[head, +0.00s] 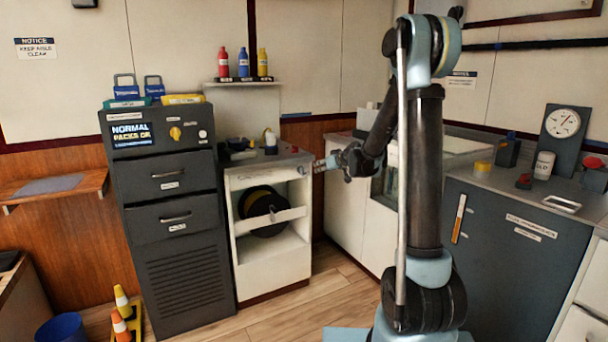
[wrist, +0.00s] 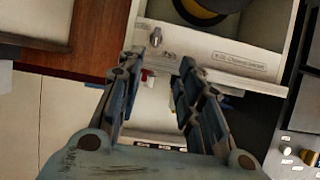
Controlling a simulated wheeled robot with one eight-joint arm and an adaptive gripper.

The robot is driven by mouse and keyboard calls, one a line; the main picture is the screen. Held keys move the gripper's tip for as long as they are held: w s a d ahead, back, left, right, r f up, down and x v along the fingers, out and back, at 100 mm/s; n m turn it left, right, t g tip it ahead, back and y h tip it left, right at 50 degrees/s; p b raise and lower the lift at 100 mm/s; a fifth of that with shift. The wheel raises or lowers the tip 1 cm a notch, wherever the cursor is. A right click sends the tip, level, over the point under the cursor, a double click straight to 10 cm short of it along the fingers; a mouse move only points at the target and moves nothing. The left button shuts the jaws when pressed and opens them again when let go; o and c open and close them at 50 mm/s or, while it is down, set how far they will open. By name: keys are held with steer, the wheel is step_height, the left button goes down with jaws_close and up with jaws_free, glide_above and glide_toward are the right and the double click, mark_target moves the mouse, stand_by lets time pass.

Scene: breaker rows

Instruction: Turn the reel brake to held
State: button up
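The reel cabinet (head: 272,271) is a white unit with a black and yellow reel (head: 262,208) in its open bay. The reel also shows at the top of the wrist view (wrist: 205,10). A small silver knob (wrist: 156,38) stands out from the cabinet's white front panel, probably the reel brake; its setting is not readable. My gripper (head: 322,165) is beside the cabinet's upper right edge. In the wrist view my gripper (wrist: 161,64) is open and empty, its fingers apart. The knob lies just beyond the gap between the fingertips, with no clear contact.
A dark drawer cabinet (head: 170,250) stands left of the reel cabinet. Small items crowd the reel cabinet's top. Above is a shelf (head: 242,83) with red, blue and yellow bottles. A white counter unit (head: 346,205) is close on the right. The floor in front is clear.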

mark_target(303, 170)
steer(key=shift+t, duration=0.3)
steer(key=x, duration=2)
steer(key=shift+w+d+r, duration=0.1)
steer(key=shift+w+r, duration=0.1)
steer(key=c, duration=0.8)
